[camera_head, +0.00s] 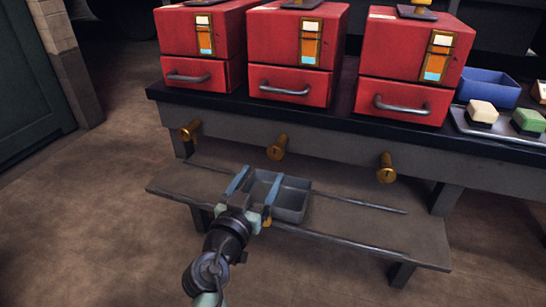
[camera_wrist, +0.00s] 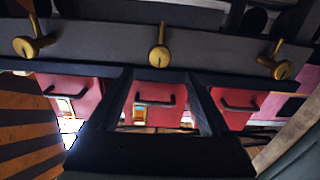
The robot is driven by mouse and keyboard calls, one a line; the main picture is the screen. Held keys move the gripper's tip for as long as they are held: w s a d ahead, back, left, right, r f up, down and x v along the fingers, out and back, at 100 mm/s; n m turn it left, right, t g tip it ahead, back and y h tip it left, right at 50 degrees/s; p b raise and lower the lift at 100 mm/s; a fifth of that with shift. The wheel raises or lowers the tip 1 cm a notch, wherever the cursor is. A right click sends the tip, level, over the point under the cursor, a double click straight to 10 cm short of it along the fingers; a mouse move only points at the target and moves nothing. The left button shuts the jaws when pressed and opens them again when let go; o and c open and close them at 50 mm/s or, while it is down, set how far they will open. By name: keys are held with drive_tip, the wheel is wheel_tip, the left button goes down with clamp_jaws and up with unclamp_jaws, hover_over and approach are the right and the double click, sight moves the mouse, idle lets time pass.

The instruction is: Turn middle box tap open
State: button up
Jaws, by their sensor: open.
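The middle box (camera_head: 297,45) is red, with a handled drawer front and a level gauge, on the bench between two like boxes. Below it the brass middle tap (camera_head: 277,148) sticks out from the bench's front rail, its round slotted end facing out. My gripper (camera_head: 256,183) is open and empty, below and in front of that tap and apart from it, over a grey bin. In the wrist view, which looks upside down, the middle tap (camera_wrist: 158,57) shows beyond and between the fingers of my gripper (camera_wrist: 159,76).
Like brass taps stand left (camera_head: 190,130) and right (camera_head: 386,169) of the middle one. The grey bin (camera_head: 294,196) sits on the low shelf (camera_head: 350,225) under the bench. A blue tray (camera_head: 488,88) and blocks lie at the bench's right. The floor at left is clear.

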sight(275, 154)
drive_tip(key=b+x, duration=0.2)
drive_tip(key=x, duration=0.6)
drive_tip(key=shift+w+b, duration=0.25)
drive_tip(key=shift+b, duration=0.15)
drive_tip(key=shift+c, duration=0.2)
clamp_jaws()
